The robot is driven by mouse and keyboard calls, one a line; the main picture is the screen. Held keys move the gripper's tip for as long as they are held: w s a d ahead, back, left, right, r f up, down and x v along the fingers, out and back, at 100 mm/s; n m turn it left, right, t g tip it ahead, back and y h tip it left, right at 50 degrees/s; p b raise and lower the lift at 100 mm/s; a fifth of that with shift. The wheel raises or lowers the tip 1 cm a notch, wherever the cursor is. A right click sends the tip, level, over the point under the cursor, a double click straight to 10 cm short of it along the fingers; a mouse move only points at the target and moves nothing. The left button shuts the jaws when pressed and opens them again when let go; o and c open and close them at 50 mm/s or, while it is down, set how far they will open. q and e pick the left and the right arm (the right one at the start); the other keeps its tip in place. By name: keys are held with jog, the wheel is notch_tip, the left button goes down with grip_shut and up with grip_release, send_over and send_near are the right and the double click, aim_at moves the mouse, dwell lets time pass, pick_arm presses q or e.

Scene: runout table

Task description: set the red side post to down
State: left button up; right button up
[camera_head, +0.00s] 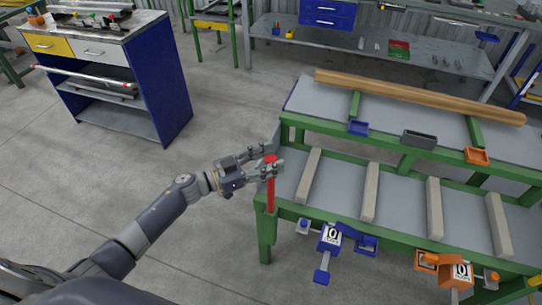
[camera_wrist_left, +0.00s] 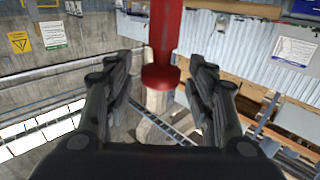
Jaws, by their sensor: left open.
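The red side post (camera_head: 271,194) stands upright at the left front corner of the green-framed runout table (camera_head: 402,165). Its red top (camera_head: 270,159) is at my left gripper (camera_head: 267,165). In the left wrist view the post (camera_wrist_left: 165,32) comes in from the top edge and ends in a wider red cap. There my left gripper (camera_wrist_left: 165,70) is open, with one finger on each side of the cap. Gaps show between the cap and both fingers. In the head view the fingers partly hide the upper post. My right gripper is not in view.
The table carries several grey crossbars (camera_head: 369,192) and a long wooden beam (camera_head: 415,96). A blue counter box (camera_head: 329,238) and an orange one (camera_head: 460,275) hang at its front. A blue cabinet (camera_head: 160,85) stands at the back left. Clear floor lies between cabinet and table.

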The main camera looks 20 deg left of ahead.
aim_at(271, 199)
pick_arm(q)
jog(key=shift+w+d, duration=0.15)
jog(key=shift+d, duration=0.05)
jog(key=c, duration=1.2)
grip_shut()
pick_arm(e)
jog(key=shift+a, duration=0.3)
pick_arm(q)
jog(key=shift+f, duration=0.3)
notch_tip(271, 199, down, 18)
jog(key=b, duration=1.3)
jog(key=shift+w+f+b, duration=0.1)
jog(key=shift+b, duration=0.25)
jog(key=shift+f+b, duration=0.4)
jog(key=shift+f, duration=0.2)
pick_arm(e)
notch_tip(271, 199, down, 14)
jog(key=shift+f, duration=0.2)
pick_arm(q)
jog(key=shift+f, duration=0.1)
